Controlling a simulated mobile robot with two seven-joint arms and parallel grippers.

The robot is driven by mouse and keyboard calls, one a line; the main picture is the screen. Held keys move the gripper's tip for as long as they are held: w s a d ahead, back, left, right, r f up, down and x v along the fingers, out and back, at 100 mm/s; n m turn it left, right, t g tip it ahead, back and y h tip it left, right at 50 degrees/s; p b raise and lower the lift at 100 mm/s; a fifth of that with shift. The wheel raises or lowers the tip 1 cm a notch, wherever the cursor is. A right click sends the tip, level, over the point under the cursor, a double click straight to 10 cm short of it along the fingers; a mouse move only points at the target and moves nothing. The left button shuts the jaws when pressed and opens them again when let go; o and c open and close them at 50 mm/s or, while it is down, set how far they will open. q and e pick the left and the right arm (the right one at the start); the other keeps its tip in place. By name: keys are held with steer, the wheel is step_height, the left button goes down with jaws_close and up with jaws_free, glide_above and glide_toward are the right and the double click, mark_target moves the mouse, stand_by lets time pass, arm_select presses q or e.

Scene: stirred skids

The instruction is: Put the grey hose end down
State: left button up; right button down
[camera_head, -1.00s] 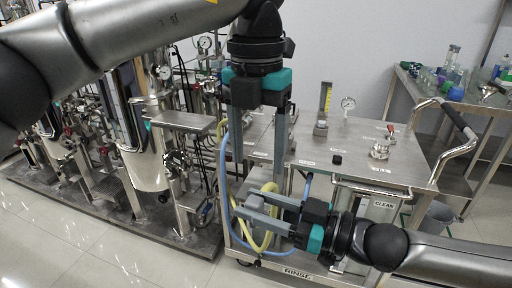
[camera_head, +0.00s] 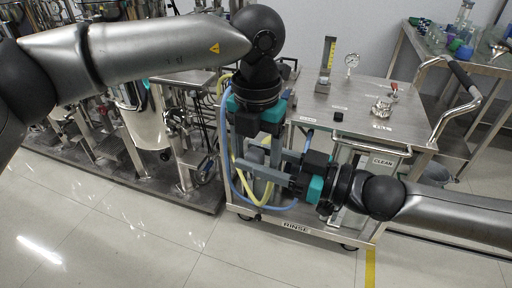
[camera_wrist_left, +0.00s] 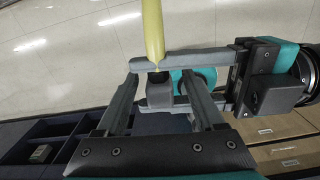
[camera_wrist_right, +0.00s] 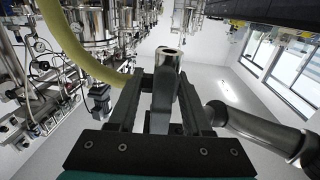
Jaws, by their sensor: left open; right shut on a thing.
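The grey hose end (camera_wrist_left: 160,92) sits at the tip of the yellow hose (camera_wrist_left: 152,30). My right gripper (camera_head: 243,160) reaches in from the right and is shut on it. In the right wrist view the grey hose end (camera_wrist_right: 160,100) stands between the fingers, with a bright metal ring at its tip. My left gripper (camera_head: 255,192) points down and is open. In the left wrist view its fingers lie either side of the grey hose end, and the right fingers cross there. Contact with the left fingers cannot be told.
The steel cart (camera_head: 365,122) stands behind the grippers, with a gauge (camera_head: 351,60) on top and a RINSE label (camera_head: 296,227) low in front. A blue hose (camera_head: 282,207) loops close by. Process skids (camera_head: 140,115) stand at left. The front floor (camera_head: 130,230) is clear.

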arm_select(q)
jaws_close()
stand_by(0.6)
arm_select(e)
steer(key=shift+c, duration=1.3)
jaws_free()
steer(key=shift+d, duration=0.1)
